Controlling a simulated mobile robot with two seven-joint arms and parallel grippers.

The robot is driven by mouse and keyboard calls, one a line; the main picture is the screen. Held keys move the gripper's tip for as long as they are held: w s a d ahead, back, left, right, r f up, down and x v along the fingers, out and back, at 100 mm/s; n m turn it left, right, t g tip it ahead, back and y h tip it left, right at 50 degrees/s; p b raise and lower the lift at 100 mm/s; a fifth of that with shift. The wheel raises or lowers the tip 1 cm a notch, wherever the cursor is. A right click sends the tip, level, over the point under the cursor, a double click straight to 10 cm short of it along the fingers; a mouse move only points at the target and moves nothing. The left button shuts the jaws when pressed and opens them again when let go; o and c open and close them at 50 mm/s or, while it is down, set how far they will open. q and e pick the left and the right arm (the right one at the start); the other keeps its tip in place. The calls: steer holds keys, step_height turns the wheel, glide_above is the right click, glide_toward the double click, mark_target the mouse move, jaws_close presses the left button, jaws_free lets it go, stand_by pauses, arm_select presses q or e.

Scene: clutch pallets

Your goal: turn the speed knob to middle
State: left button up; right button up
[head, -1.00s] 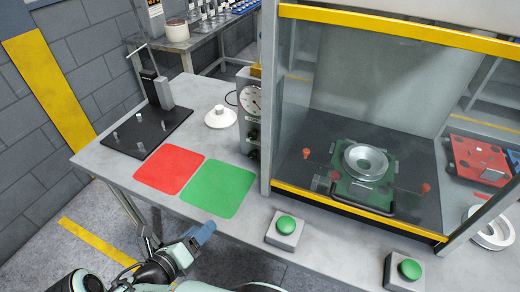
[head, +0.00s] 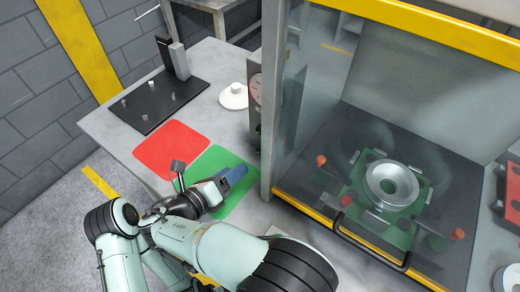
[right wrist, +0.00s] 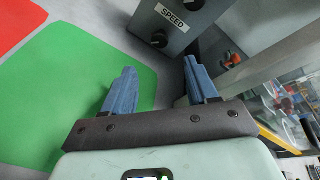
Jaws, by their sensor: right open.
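The grey control box (head: 254,104) stands at the back of the bench, against the left post of the cabinet; its front is mostly hidden in the head view. In the right wrist view its front face shows a white SPEED label (right wrist: 172,18). One black knob (right wrist: 159,39) sits just below the label and another (right wrist: 195,4) above it at the frame's top; I cannot tell which one the label names, nor their settings. My right gripper (head: 234,177) is over the green mat, open and empty. Its blue fingers (right wrist: 160,88) point towards the box, apart from the knobs.
A green mat (head: 210,162) and red mat (head: 170,148) lie flat on the bench. A white round part (head: 233,97) stands behind them. The glass-sided cabinet, with a yellow front edge (head: 305,208), closes off the right side. A black plate (head: 155,106) lies at far left.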

steer(key=b+x, duration=0.1)
steer(key=x, duration=1)
steer(key=shift+w+d+f, duration=0.1)
steer(key=shift+w+d, duration=0.05)
steer(key=shift+w, duration=0.05)
steer(key=c, duration=1)
